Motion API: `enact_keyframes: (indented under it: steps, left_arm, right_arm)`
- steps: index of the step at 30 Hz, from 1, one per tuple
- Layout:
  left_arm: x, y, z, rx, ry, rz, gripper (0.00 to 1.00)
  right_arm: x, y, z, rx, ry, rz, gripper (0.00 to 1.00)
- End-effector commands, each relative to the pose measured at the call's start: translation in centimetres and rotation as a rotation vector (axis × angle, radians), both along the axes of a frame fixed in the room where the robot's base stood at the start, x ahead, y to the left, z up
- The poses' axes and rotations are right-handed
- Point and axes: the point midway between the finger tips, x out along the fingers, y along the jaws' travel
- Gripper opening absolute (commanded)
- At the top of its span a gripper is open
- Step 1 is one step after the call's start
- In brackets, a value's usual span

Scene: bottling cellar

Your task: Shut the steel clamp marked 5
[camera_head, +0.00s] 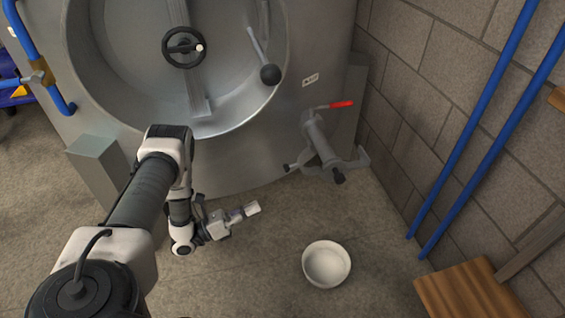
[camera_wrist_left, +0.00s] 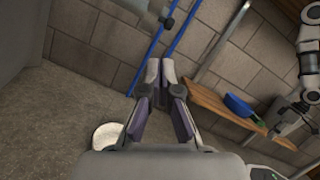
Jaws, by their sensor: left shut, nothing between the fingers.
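No mark 5 is legible, so I cannot tell for sure which part is the clamp. A steel lever with a dark ball knob (camera_head: 270,74) stands out at the right side of the round tank door (camera_head: 130,50). A small label (camera_head: 310,80) to its lower right is too small to read. My left gripper (camera_head: 252,208) is shut and empty, low in front of the tank, well below the lever and apart from it. Its closed fingers also show in the left wrist view (camera_wrist_left: 160,72). Part of my right arm shows at that view's right edge; its fingers are unclear.
A steel outlet (camera_head: 320,140) with a red handle (camera_head: 341,104) juts out right of the gripper. A white bowl (camera_head: 326,264) is on the floor. Blue pipes (camera_head: 480,140) run along the block wall. A wooden bench (camera_head: 470,290) is at lower right, with a blue pan (camera_wrist_left: 240,106) on it.

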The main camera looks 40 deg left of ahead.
Motion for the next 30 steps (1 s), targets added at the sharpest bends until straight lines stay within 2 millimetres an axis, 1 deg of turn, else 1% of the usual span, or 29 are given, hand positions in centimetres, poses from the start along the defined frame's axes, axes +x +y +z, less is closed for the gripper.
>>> enact_keyframes:
  steps: [1,4,6,8,13,14,15,16,17,21,30]
  left_arm:
    - [0.4,-0.4,0.5,0.0,-0.001,-0.003,0.0]
    - [1.7,-1.3,1.1,0.0,-0.002,-0.005,0.0]
    - [2.9,-2.1,0.9,-0.002,-0.003,-0.004,0.0]
    - [4.0,-2.8,1.2,-0.002,-0.003,-0.003,0.0]
    - [7.0,-4.8,1.9,-0.002,-0.004,-0.003,0.0]
    - [7.5,-5.2,2.1,-0.001,-0.003,-0.003,0.0]
    - [8.0,-5.3,3.0,-0.001,-0.002,-0.001,0.0]
    - [8.1,-4.8,4.0,-0.001,-0.002,0.002,0.0]
    - [8.2,-4.6,4.5,-0.001,-0.002,0.002,0.0]
    - [8.6,-4.0,5.8,-0.001,-0.001,0.0,0.0]
    - [8.7,-3.8,6.1,-0.002,0.001,-0.001,0.0]
  right_arm:
    - [0.0,0.0,0.6,0.0,0.001,0.0,0.6]
    - [0.0,0.0,1.5,0.0,0.001,0.0,0.6]
    - [0.0,0.0,0.7,0.0,0.0,0.0,0.6]
    - [0.0,0.0,0.4,0.0,0.001,0.0,0.6]
    - [0.0,0.0,-1.0,0.0,0.001,0.0,0.6]
    - [0.0,0.0,-1.2,0.0,0.001,0.0,0.6]
    - [-0.1,0.0,-0.8,0.0,0.001,0.0,0.6]
    - [-0.1,0.0,0.0,0.0,0.002,0.0,0.6]
    - [-0.1,0.0,0.4,0.0,0.001,0.0,0.6]
    - [0.0,0.0,1.0,0.0,0.0,0.0,0.6]
    - [0.0,0.0,1.0,0.0,0.001,0.0,0.6]
